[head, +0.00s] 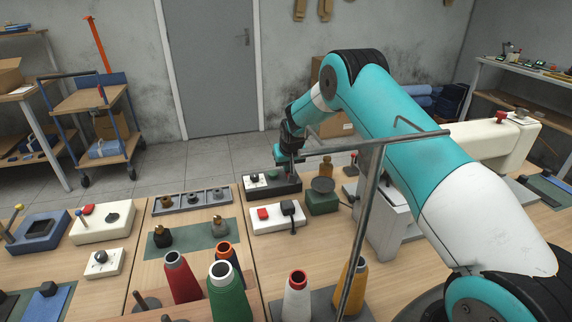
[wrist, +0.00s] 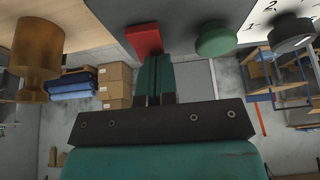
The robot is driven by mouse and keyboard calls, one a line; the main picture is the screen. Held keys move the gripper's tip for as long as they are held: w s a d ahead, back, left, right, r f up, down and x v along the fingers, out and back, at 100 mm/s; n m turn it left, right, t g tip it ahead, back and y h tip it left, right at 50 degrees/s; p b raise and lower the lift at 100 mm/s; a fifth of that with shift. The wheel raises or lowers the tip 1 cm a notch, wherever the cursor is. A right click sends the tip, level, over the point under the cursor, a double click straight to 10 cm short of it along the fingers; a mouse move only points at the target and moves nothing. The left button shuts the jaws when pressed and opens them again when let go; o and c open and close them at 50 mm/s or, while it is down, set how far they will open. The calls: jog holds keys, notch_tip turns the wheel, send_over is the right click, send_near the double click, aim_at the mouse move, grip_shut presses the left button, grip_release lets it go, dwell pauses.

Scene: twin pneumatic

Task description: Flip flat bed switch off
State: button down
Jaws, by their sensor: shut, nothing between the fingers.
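The dark control box (head: 288,189) stands at the back edge of the middle table, with a white dial plate and black knob (head: 255,178) at its left. In the wrist view it carries a red switch (wrist: 145,39), a green button (wrist: 216,39) and a dark grey knob (wrist: 291,32). No readable label shows which is the flat bed switch. My gripper (head: 290,176) is over the right part of this box, and hides the red switch in the head view. In the wrist view its green fingers (wrist: 155,62) are shut, empty, with tips close beside the red switch; contact is unclear.
A brown wooden piece (wrist: 36,47) stands near my gripper, beside the box. A white box with a red button (head: 263,213) and black lever is in front. Thread cones (head: 228,293) and a grey metal frame (head: 372,190) stand nearer. A white machine (head: 480,143) is at right.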

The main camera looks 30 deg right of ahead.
jog(key=shift+d+f+b, duration=0.15)
jog(key=shift+f+b, duration=0.15)
jog(key=shift+b, duration=0.1)
jog(key=shift+w+r, duration=0.1)
jog(key=shift+w, duration=0.05)
jog(key=shift+a, duration=0.25)
jog(key=shift+s+p, duration=0.45)
jog(key=shift+s, duration=0.45)
